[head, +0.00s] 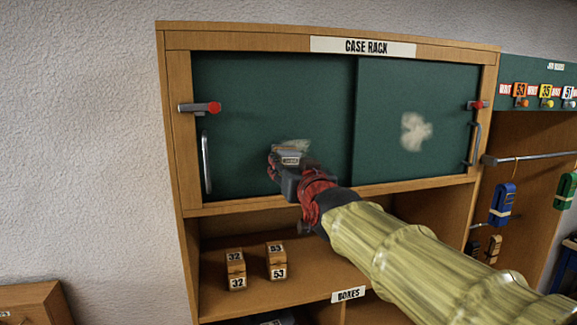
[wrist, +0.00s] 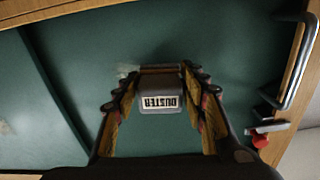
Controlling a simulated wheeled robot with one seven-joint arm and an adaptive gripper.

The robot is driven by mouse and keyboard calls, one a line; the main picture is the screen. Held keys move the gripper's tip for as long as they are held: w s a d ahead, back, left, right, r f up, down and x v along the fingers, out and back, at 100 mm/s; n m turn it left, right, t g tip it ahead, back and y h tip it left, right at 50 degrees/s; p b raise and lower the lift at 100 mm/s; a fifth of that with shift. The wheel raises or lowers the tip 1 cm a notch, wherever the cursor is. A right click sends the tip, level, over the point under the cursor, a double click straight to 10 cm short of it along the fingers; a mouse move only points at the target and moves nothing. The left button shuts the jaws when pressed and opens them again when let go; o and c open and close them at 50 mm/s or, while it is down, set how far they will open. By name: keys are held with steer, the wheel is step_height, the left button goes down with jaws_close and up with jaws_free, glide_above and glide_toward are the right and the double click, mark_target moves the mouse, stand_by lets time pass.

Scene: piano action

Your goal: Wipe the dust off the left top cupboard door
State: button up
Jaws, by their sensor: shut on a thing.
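The left top cupboard door (head: 270,95) is a dark green panel in the wooden rack labelled CASE RACK. My gripper (head: 283,160) is in front of its lower middle part. In the wrist view my gripper (wrist: 157,95) is shut on a grey duster (wrist: 158,92) labelled DUSTER, held against or very close to the door (wrist: 190,45); I cannot tell whether it touches. A pale dust patch (head: 293,145) shows just above the gripper, partly hidden behind it. A bit of it shows beside the duster in the wrist view (wrist: 126,70).
The right door (head: 410,95) has a pale dust patch (head: 415,131). The left door has a handle (head: 206,162) and a red-tipped latch (head: 201,107) at its left edge. Small numbered boxes (head: 236,270) stand on the shelf below. Coloured cases (head: 503,203) hang at the right.

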steer(key=shift+x, duration=1)
stand_by(0.4)
steer(key=b, duration=0.3)
steer(key=shift+w+d+f, duration=0.1)
steer(key=shift+d+f, duration=0.05)
steer(key=shift+d, duration=0.05)
steer(key=d+b, duration=0.1)
steer(key=b, duration=0.6)
steer(key=shift+w+d+b, duration=0.15)
steer(key=shift+d+b, duration=0.05)
steer(key=shift+b, duration=0.2)
steer(key=shift+b, duration=0.35)
steer(key=d+b, duration=0.2)
steer(key=b, duration=0.1)
steer(key=shift+w, duration=0.2)
steer(key=shift+d+b, duration=0.15)
steer(key=shift+b, duration=0.25)
